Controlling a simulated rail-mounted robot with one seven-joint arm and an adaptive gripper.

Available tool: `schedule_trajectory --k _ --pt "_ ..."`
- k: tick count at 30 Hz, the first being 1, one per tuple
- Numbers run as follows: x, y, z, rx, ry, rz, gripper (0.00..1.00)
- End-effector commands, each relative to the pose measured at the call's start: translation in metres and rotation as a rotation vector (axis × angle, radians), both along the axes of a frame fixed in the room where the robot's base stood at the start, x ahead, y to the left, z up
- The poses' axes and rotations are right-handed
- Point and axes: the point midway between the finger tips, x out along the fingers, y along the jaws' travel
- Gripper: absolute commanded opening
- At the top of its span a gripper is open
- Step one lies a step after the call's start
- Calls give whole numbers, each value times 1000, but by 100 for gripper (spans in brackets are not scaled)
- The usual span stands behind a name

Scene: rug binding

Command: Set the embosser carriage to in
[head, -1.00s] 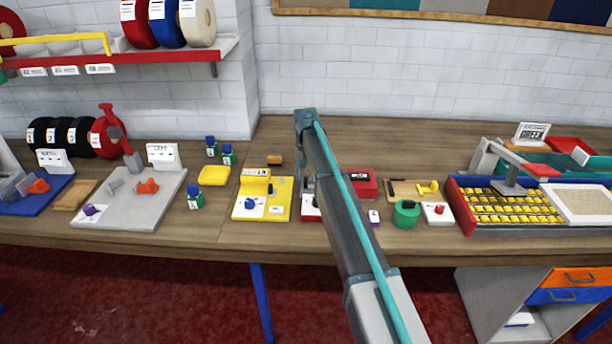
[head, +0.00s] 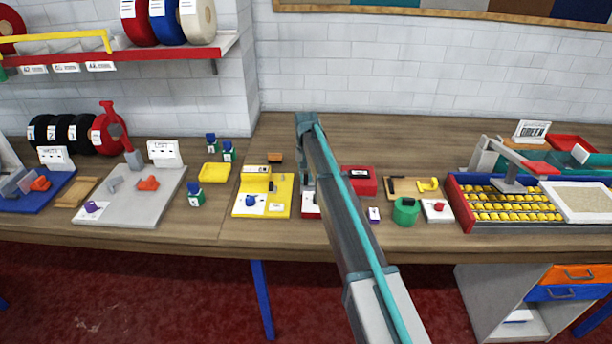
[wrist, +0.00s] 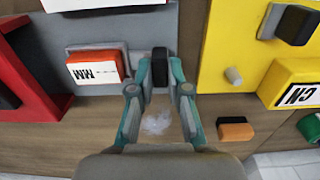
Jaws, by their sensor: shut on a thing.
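In the wrist view my gripper (wrist: 159,88) is shut on an upright dark knob (wrist: 160,66), one finger on each side of it. The knob stands at the near edge of a grey unit (wrist: 140,28), which I take for the embosser with its carriage. Beside the knob, to the left, is an orange block with a white "MM" label (wrist: 97,67) on a grey plate. The knob's lower part is hidden between the fingers. In the head view my arm covers the gripper and most of this unit; only a red and white corner (head: 311,205) shows.
A yellow device (head: 276,203) with a blue knob stands close on the left; it is on the right in the wrist view (wrist: 222,50). A red box (head: 362,180) stands close on the right. A small orange and black block (wrist: 235,129) lies on the wooden bench (head: 400,140).

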Motion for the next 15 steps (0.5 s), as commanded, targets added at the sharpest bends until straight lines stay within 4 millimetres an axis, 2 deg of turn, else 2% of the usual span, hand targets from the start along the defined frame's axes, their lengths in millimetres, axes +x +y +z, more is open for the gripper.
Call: schedule_trajectory --k 4,7,15 --pt "0 -1 0 0 0 0 0" --pt "0 -9 0 0 0 -2 0" --pt "3 -61 -1 0 -1 -3 0"
